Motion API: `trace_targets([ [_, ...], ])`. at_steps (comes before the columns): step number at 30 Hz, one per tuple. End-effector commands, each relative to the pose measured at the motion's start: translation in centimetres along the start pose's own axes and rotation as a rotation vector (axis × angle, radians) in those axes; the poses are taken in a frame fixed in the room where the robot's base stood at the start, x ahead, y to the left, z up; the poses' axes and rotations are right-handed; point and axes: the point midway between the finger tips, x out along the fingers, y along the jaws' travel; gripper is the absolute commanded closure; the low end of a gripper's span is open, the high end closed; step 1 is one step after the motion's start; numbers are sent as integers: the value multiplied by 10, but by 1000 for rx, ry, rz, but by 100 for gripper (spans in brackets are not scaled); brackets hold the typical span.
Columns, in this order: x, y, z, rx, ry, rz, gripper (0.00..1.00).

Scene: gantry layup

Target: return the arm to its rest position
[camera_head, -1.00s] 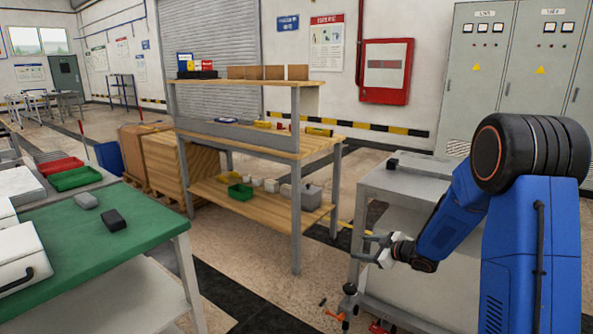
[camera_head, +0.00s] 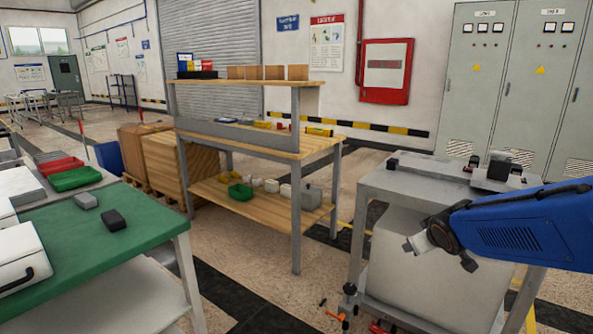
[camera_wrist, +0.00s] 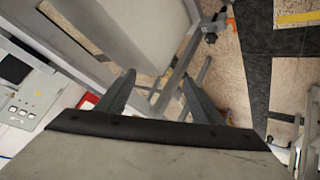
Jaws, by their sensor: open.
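My blue arm reaches in from the right edge in the head view. My gripper (camera_head: 438,250) is at its end, in front of the upper part of the grey metal stand. In the wrist view my gripper (camera_wrist: 158,95) shows two dark fingers spread apart with nothing between them. Beyond the fingers I see the stand's frame and the speckled floor. The fingers are small and partly unclear in the head view.
The grey stand (camera_head: 395,183) has small dark fixtures on top. A green-topped table (camera_head: 150,222) holds two small blocks at left. A wooden workbench (camera_head: 315,150) stands in the middle. Orange and red tools (camera_head: 335,315) lie low near the stand. Open floor lies between the tables.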

Motion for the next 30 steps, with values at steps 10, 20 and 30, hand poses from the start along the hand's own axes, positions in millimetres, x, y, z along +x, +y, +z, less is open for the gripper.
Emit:
trace_targets([
  [10, -101, -24, 73, 175, -174, -23, 39],
  [20, -186, -77, 149, 308, -331, -137, 39],
  [30, -224, -108, 184, 352, -404, -219, 39],
])
